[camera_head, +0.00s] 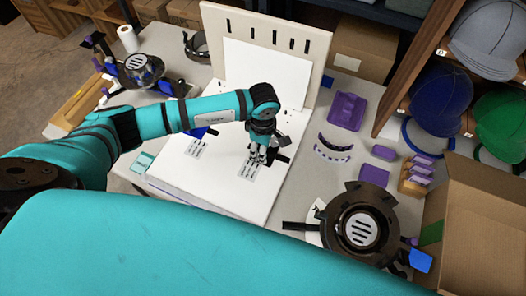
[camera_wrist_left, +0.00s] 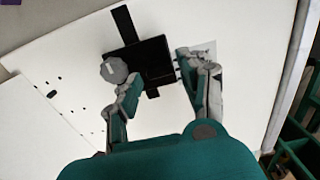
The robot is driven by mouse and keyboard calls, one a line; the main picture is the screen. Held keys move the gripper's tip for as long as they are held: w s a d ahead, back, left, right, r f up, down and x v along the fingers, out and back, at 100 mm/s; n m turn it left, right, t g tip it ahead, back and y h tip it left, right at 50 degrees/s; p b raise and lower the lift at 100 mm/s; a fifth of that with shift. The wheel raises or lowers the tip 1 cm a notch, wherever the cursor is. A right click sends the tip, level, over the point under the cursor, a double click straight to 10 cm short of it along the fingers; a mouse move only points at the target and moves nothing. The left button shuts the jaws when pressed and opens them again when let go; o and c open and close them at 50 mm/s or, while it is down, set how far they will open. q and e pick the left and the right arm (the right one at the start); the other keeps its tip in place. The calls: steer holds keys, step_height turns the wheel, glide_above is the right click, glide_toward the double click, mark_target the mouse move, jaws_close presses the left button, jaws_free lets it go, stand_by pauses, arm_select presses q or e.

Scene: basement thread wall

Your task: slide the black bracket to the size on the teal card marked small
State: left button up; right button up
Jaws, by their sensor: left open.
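The black bracket (camera_wrist_left: 140,57) shows in the left wrist view as a dark square plate on a narrow bar, on a white board, with a round grey knob (camera_wrist_left: 114,70) at its left. In the head view the bracket (camera_head: 281,155) is partly hidden behind my left gripper (camera_head: 257,157). The left gripper also shows in its wrist view (camera_wrist_left: 159,70); its fingers are apart, over the bracket's near side, and contact cannot be told. A small teal card (camera_head: 144,162) lies at the white board's left edge; its writing is too small to read. My right gripper is not in view.
The white base board (camera_head: 215,190) carries printed labels and a blue piece. An upright pegboard (camera_head: 208,25) stands behind it. Purple parts (camera_head: 346,110), a dark round headgear piece (camera_head: 359,232) and a cardboard box (camera_head: 480,220) are at the right. Caps fill the shelf.

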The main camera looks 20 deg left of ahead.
arm_select(q)
step_height(320, 180, up, 9)
stand_by(0.8)
